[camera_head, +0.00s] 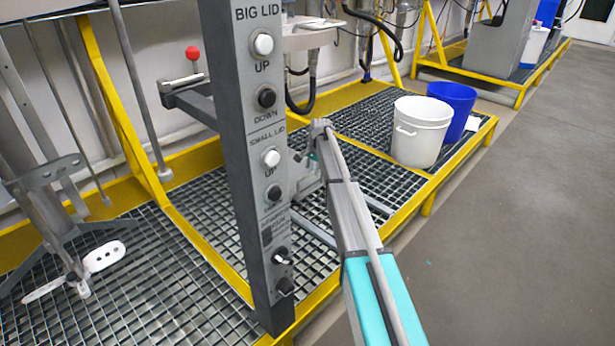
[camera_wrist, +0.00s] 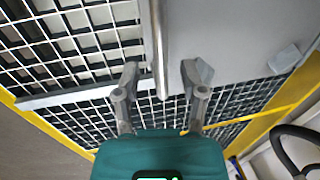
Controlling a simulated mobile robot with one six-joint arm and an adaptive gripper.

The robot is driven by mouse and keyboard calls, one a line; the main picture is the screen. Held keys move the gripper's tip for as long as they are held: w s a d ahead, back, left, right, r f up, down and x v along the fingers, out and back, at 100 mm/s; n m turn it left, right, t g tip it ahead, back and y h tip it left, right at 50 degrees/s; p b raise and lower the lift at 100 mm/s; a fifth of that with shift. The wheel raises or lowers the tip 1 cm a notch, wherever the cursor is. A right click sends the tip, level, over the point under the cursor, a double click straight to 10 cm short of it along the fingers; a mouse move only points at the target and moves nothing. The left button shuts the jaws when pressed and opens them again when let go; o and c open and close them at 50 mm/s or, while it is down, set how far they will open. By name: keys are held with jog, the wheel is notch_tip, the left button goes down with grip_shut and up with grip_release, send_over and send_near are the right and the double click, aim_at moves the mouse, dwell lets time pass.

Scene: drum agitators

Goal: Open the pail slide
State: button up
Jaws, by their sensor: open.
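In the wrist view my gripper (camera_wrist: 160,75) is open, with one finger on each side of a round metal bar (camera_wrist: 158,40). The bar's lower end shows between the fingertips, and I see no finger closed on it. I cannot tell the exact depth between them. A flat grey plate (camera_wrist: 225,38), seemingly part of the pail slide, lies along the bar's right side above the grating. In the head view a grey part of the slide (camera_head: 306,182) shows just behind the control post. My arm and the post hide most of my gripper and the bar there.
The control post (camera_head: 258,150) with lid buttons stands left of my arm. A white bucket (camera_head: 420,130) and a blue bucket (camera_head: 455,108) stand on the grating behind right. A yellow frame (camera_head: 400,210) edges the platform. Open grey floor (camera_head: 530,200) lies to the right.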

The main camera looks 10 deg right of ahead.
jog(key=shift+w+a+f+b, duration=0.15)
jog(key=shift+f+b, duration=0.4)
jog(key=shift+f, duration=0.3)
grip_shut()
